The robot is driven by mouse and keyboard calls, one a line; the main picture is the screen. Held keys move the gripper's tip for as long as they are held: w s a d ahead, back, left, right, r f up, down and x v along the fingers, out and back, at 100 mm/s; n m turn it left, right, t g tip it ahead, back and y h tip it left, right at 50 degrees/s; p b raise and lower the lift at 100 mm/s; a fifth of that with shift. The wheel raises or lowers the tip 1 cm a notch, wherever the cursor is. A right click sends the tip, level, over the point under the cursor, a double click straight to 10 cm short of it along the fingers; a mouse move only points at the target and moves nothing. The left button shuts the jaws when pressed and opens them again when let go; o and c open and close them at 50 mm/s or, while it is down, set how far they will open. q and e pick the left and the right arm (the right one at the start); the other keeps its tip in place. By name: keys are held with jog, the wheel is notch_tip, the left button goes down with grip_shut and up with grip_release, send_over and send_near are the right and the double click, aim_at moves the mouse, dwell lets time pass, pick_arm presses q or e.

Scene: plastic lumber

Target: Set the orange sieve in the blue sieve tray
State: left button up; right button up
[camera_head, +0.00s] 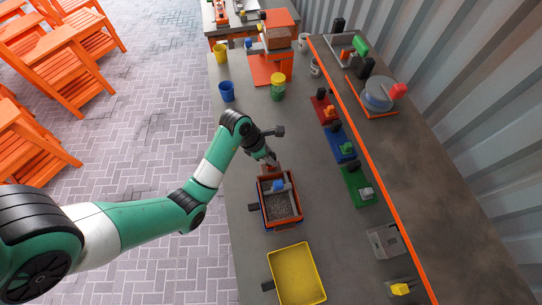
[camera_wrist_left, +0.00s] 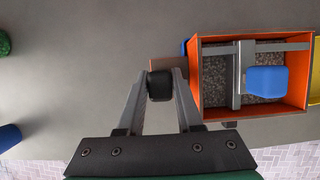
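The orange sieve (camera_head: 296,196) is a box with orange walls and grey granules inside; it also shows in the wrist view (camera_wrist_left: 308,75). Its black handle (camera_wrist_left: 160,86) lies between the fingers of my left gripper (camera_wrist_left: 160,92), which appear closed on it. In the head view my left gripper (camera_head: 271,160) is at the sieve's far end. A bit of the blue sieve tray (camera_wrist_left: 184,47) shows past the sieve's edge; the rest is hidden under it. I cannot tell whether the sieve rests fully in the tray. My right gripper is not in view.
A grey bar with a blue block (camera_wrist_left: 268,82) lies across the sieve. A yellow tray (camera_head: 297,274) stands close in front. Blue (camera_head: 227,91) and green-yellow (camera_head: 278,87) containers stand farther back. Small coloured items line the orange-edged shelf (camera_head: 372,172) at right.

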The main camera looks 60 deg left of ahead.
pick_arm(q)
jog(key=o, duration=0.5)
jog(key=shift+c, duration=0.2)
jog(key=p+v, duration=0.6)
jog(key=v, duration=0.5)
jog(key=shift+r, duration=0.4)
jog(key=shift+f, duration=0.1)
